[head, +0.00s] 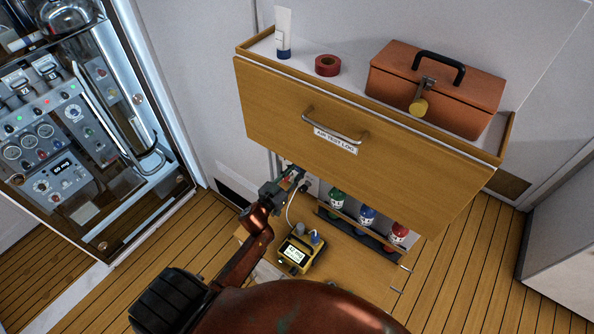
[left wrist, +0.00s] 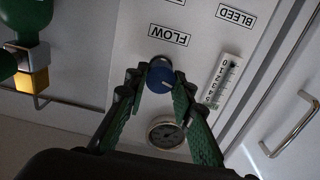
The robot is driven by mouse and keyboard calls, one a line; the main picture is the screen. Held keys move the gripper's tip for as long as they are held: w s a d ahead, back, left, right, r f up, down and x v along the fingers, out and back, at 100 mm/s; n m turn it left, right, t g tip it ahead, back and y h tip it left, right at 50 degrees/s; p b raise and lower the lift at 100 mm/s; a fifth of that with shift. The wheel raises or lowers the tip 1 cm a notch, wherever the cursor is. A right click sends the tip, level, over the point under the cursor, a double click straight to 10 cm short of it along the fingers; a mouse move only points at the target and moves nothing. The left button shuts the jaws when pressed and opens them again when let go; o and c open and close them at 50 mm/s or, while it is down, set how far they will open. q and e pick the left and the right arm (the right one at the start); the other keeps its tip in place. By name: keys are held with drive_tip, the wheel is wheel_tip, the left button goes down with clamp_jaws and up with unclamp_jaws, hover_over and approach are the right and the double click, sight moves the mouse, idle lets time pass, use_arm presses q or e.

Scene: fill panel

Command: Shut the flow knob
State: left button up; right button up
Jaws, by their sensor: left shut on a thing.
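The flow knob (left wrist: 161,77) is a round blue knob with a pale pointer line, on a white panel (left wrist: 128,40) in the left wrist view. The FLOW label (left wrist: 169,35) appears upside down beside it. My left gripper (left wrist: 158,82) has its green-padded fingers on both sides of the knob and is shut on it. In the head view my left gripper (head: 283,190) is at the panel under the wooden drawer, and the knob cannot be made out there. My right gripper is not in view.
A round gauge (left wrist: 165,132) and a flow scale (left wrist: 222,80) sit close to the knob. The wooden drawer (head: 270,115) overhangs the panel, with an orange toolbox (head: 445,90) on top. A yellow meter (head: 297,254) and several bottles (head: 366,217) are below.

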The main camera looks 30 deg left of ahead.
use_arm(q)
clamp_jaws()
drive_tip(key=shift+m, duration=0.3)
drive_tip(key=m+b, duration=0.1)
drive_tip(key=m, duration=0.5)
drive_tip(key=shift+d, duration=0.1)
drive_tip(key=m+b, duration=0.1)
drive_tip(key=m, duration=0.2)
drive_tip(key=shift+f+m, duration=0.15)
drive_tip(key=shift+m, duration=0.25)
drive_tip(key=shift+m+b, duration=0.95)
drive_tip(key=shift+m, duration=1.35)
drive_tip(key=shift+d, duration=0.1)
drive_tip(key=o, duration=0.8)
unclamp_jaws()
